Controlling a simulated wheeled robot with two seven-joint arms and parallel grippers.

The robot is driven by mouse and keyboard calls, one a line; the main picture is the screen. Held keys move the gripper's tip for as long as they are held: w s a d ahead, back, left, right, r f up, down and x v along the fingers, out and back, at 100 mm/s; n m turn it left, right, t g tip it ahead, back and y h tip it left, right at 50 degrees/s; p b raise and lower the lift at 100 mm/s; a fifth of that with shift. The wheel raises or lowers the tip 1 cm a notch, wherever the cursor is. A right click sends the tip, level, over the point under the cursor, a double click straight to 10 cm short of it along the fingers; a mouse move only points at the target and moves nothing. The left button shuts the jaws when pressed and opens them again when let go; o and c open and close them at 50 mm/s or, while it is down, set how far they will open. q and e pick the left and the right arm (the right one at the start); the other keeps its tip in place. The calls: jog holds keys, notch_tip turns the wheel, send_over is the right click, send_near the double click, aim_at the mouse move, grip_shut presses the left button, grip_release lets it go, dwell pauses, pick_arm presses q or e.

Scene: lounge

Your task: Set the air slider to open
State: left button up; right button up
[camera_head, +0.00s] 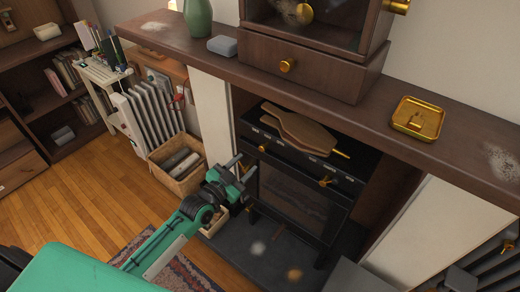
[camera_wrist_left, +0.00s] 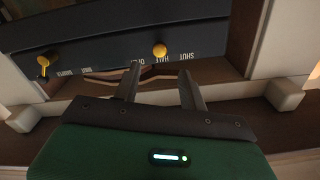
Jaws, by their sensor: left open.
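The air slider's brass knob (camera_head: 263,148) is at the left of the dark stove's (camera_head: 300,190) front panel. In the left wrist view, which sees the panel upside down, the round knob (camera_wrist_left: 160,50) stands by the HALF label, between OPEN and SHUT. My left gripper (camera_head: 243,166) is open and empty, just in front of the stove's left side. In the left wrist view its two fingers (camera_wrist_left: 158,78) point toward the knob, apart from it. The exact gap is hard to judge. My right gripper is not in view.
A second brass handle (camera_head: 325,182) is on the stove's right, and also shows in the wrist view (camera_wrist_left: 43,63). Wooden bellows (camera_head: 300,132) lie on the stove top. The mantel (camera_head: 230,68) overhangs the stove. A log box (camera_head: 180,170) stands to the left.

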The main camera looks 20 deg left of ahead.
aim_at(261, 150)
pick_arm(q)
jog(key=x, duration=0.7)
jog(key=shift+w+d, duration=0.25)
jog(key=shift+w, duration=0.45)
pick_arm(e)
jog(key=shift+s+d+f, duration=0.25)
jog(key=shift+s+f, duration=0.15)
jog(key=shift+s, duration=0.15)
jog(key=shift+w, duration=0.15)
pick_arm(q)
grip_shut()
jog(key=shift+d, duration=0.1)
